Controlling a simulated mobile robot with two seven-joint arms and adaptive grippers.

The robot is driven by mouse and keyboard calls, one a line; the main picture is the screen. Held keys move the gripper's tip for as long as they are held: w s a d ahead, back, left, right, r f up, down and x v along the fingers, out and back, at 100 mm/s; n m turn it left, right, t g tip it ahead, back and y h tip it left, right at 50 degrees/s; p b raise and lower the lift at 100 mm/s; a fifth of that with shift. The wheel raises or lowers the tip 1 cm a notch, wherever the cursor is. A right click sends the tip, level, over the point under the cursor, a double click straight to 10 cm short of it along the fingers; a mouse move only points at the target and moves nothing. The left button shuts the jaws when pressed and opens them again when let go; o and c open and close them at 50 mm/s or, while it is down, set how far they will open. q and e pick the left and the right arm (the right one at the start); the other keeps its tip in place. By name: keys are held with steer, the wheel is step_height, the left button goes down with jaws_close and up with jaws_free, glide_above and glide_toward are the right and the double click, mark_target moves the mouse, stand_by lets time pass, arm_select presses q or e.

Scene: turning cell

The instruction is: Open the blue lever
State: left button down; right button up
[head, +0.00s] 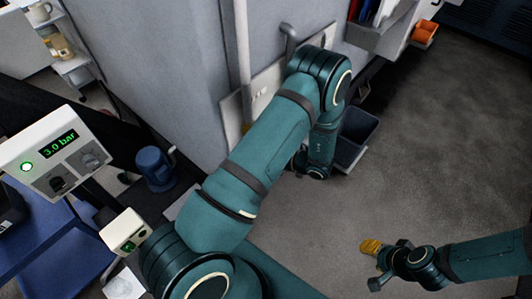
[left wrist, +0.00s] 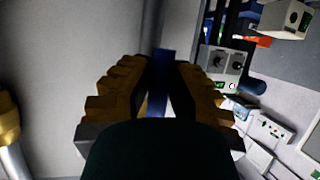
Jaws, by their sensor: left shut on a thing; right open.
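The blue lever (left wrist: 162,75) shows in the left wrist view as a narrow blue bar standing between the yellow-brown fingers of my left gripper (left wrist: 160,92). The fingers are shut on it from both sides. The lever's lower part and its mount are hidden by the fingers and the dark gripper body. In the head view my left arm reaches over beside the grey wall panel and bends down; its gripper and the lever are hidden there. My right gripper (head: 374,264) is open and empty over the floor at the lower right, with a yellow finger pad showing.
A panel reading 3.0 bar (head: 60,145) stands at left, near a small white box (head: 124,232) and a blue rounded object (head: 155,168). A dark bin (head: 356,135) sits beyond my left wrist. Orange trays (head: 424,33) are at upper right. The floor on the right is clear.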

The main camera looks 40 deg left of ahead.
arm_select(q)
steer(key=shift+s+f, duration=0.1)
steer(key=c, duration=0.9)
jaws_free()
steer(key=shift+a, duration=0.1)
steer(key=v, duration=1.2)
